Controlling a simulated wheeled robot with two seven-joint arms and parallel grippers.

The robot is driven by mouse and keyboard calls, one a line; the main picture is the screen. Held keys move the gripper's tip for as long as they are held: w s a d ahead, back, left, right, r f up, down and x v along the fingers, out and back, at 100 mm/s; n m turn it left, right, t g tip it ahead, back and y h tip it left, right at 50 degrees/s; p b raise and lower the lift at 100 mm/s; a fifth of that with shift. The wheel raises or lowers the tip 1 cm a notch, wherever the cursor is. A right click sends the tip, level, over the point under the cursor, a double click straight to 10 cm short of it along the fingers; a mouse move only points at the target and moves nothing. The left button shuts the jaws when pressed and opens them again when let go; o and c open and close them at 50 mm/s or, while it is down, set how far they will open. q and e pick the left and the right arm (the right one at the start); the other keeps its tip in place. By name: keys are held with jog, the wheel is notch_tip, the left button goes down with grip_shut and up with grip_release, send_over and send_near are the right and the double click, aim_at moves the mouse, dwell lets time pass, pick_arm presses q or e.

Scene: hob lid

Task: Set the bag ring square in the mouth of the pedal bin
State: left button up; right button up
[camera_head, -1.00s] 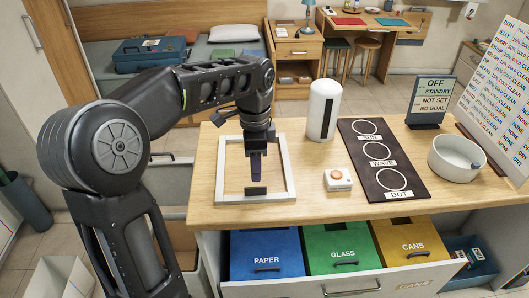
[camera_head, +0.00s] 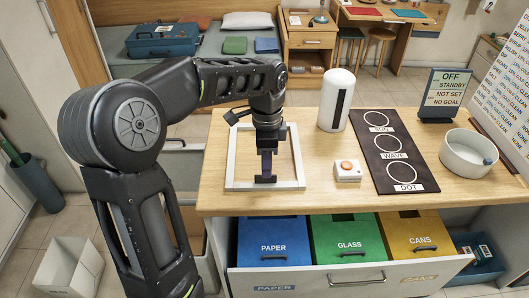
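A white square frame, seemingly the bag ring (camera_head: 232,160), lies flat on the wooden counter. A small dark tab (camera_head: 265,180) stands at its front bar. My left gripper (camera_head: 266,172) points down inside the frame outline, close over the tab. Its fingers overlap the tab in the picture, so I cannot tell whether they are open or shut, or touch it. An open white square bin (camera_head: 71,268), possibly the pedal bin, stands on the floor at lower left; its label is unreadable. My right gripper is out of view.
A white canister (camera_head: 335,100), a button box (camera_head: 347,170), a dark marked board (camera_head: 394,152), a white bowl (camera_head: 468,153) and a sign (camera_head: 443,95) stand on the counter (camera_head: 330,203). Below, an open drawer holds blue, green and yellow bins. A dark cylindrical bin (camera_head: 38,185) stands at left.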

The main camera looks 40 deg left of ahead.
pick_arm(q)
notch_tip(320, 180, down, 5)
jog(key=shift+s+r+p, duration=0.1)
jog(key=shift+s+p, duration=0.05)
jog(key=shift+p, duration=0.35)
jog(key=shift+c, duration=0.2)
grip_shut()
dwell(0.4)
